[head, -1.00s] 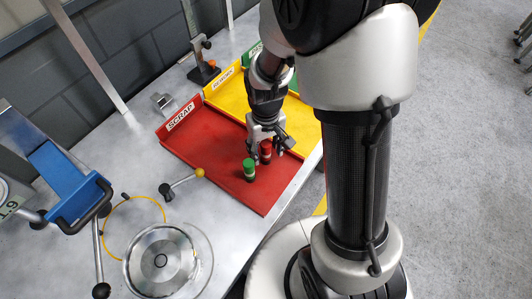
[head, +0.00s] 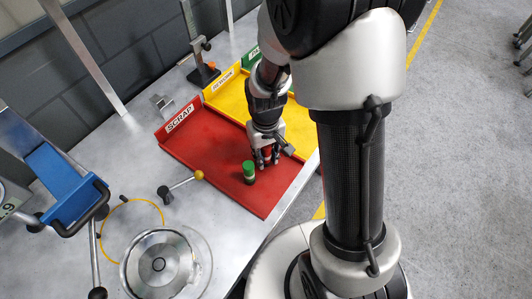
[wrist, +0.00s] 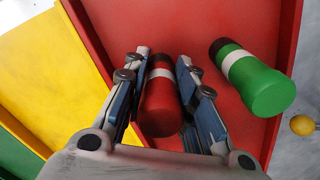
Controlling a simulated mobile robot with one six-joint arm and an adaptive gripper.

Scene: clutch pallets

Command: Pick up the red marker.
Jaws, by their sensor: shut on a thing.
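The red marker (wrist: 160,103) has a white band and stands between the two fingers of my gripper (wrist: 161,80) in the wrist view. The fingers are shut on it from both sides. In the head view my gripper (head: 266,161) is low over the red SCRAP tray (head: 205,149), and the red marker (head: 267,151) is mostly hidden by the fingers. I cannot tell whether its base touches the tray.
A green marker (head: 248,174) with a white band stands close by in the tray, also seen in the wrist view (wrist: 260,85). A yellow tray (head: 231,98) adjoins behind. A yellow-knobbed lever (head: 183,184) and a round metal fixture (head: 160,264) are on the bench.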

